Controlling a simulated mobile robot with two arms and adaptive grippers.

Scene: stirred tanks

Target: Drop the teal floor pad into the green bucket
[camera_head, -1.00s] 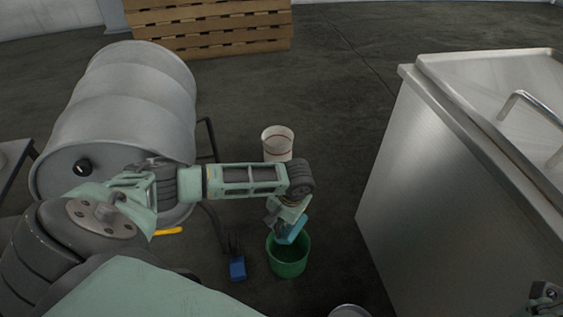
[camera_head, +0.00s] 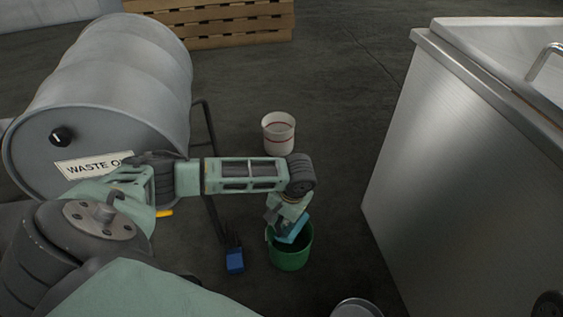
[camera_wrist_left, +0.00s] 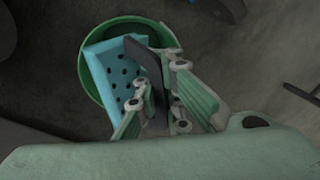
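The teal floor pad (camera_head: 293,231) is in my left gripper (camera_head: 283,221), above the mouth of the green bucket (camera_head: 290,260). In the left wrist view the pad (camera_wrist_left: 121,76) is a tilted slab with dark round holes. My left gripper (camera_wrist_left: 146,80) is shut on its edge, one dark finger lying along its face. The bucket's rim (camera_wrist_left: 83,72) shows around the pad there; the bucket's inside is mostly hidden. I cannot tell from these views whether the pad's lower edge is below the rim. My right gripper is not in view.
A white bucket with a red band (camera_head: 278,134) stands behind the green one. A grey waste drum (camera_head: 110,90) on a stand is at left, a steel tank (camera_head: 440,150) at right. A small blue object (camera_head: 235,261) is left of the green bucket. Wooden pallets (camera_head: 225,25) stand behind.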

